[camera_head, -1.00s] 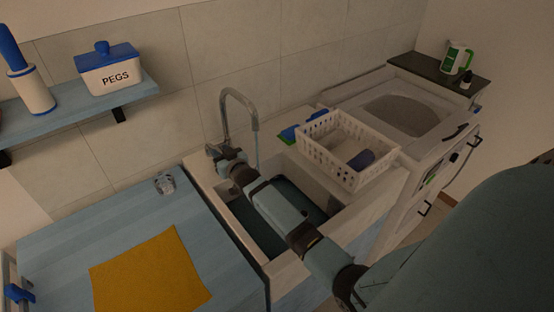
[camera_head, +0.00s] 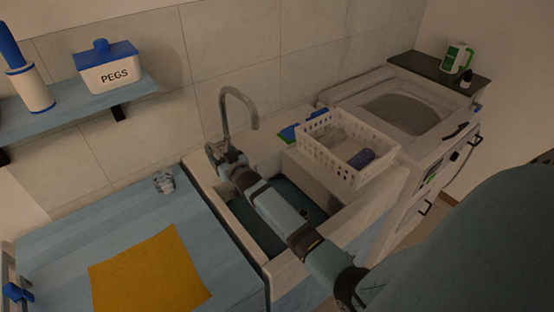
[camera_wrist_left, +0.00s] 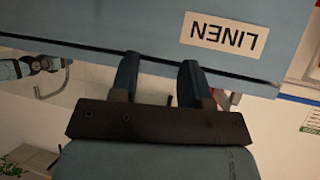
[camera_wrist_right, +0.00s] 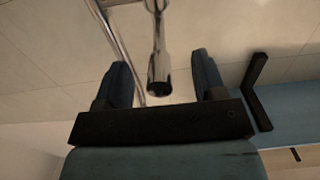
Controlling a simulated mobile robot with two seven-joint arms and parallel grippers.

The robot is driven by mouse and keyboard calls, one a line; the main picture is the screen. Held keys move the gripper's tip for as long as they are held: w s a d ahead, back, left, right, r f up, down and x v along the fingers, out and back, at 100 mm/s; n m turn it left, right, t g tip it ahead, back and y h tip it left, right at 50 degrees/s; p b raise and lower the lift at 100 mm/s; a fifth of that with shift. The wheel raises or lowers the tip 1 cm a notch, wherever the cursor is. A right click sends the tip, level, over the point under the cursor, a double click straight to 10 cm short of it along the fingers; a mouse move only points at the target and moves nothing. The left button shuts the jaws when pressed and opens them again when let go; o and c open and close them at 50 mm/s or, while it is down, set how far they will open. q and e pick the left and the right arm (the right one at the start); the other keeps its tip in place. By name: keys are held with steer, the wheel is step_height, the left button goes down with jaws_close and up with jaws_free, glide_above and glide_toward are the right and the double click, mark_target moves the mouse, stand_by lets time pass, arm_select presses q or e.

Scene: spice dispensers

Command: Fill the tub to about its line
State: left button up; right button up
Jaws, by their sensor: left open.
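The tub (camera_head: 252,247) is a pale sink with dark teal water (camera_head: 270,234) in it; my right arm crosses over it and hides part. I cannot make out a fill line. The metal tap (camera_head: 225,102) arches over its back edge, and no stream shows below its spout. My left gripper (camera_wrist_left: 158,72) is open and empty in front of a blue panel labelled LINEN (camera_wrist_left: 224,36).
A white basket (camera_head: 340,160) stands right of the tub, beside a washing machine (camera_head: 405,105). A blue counter (camera_head: 75,235) with an orange cloth (camera_head: 148,272) and a small clear glass (camera_head: 163,182) lies left. A PEGS box (camera_head: 108,72) sits on the shelf above.

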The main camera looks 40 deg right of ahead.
steer(key=s+p, duration=0.4)
steer(key=s, duration=0.3)
steer(key=shift+a+r+p, duration=0.2)
steer(key=shift+r+p, duration=0.05)
steer(key=shift+p, duration=0.15)
stand_by(0.6)
